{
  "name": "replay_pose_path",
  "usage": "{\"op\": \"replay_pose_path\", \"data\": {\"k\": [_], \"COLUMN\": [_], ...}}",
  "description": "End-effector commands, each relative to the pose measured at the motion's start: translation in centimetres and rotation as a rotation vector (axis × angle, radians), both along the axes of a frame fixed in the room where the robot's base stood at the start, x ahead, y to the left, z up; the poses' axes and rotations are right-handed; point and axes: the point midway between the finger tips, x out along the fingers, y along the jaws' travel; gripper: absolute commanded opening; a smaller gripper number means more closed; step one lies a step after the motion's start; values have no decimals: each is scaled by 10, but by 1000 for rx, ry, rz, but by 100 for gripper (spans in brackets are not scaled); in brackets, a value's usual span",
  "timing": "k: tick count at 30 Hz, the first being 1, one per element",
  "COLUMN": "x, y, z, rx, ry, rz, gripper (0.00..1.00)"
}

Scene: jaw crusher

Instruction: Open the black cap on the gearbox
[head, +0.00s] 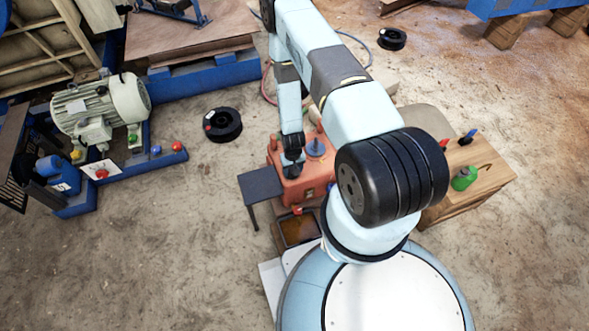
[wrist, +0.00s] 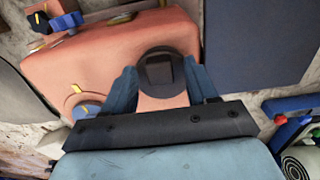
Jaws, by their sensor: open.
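The gearbox is a salmon-red housing (head: 309,186), below my arm in the head view. Its top (wrist: 100,55) fills much of the wrist view. The black cap (wrist: 161,68) is round with a raised block across its middle. It sits on the gearbox top. My gripper (wrist: 160,70) is open, with one blue finger on each side of the cap. I cannot tell whether the fingers touch it. In the head view my gripper (head: 292,163) is at the gearbox's left part, and the cap is hidden behind it.
A blue round fitting (head: 315,147) stands on the gearbox beside my gripper. A small dark table (head: 261,184) is left of the gearbox, and a tray of brown liquid (head: 297,229) is in front. A wooden cabinet (head: 487,178) with a green can (head: 464,179) stands right.

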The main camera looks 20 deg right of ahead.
Motion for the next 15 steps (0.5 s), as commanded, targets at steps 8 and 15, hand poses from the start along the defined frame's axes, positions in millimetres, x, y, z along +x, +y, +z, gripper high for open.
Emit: {"op": "replay_pose_path", "data": {"k": [8,15], "x": [0,0], "y": [0,0], "z": [-1,-1], "rx": [0,0], "ry": [0,0], "rz": [0,0], "gripper": [57,34]}}
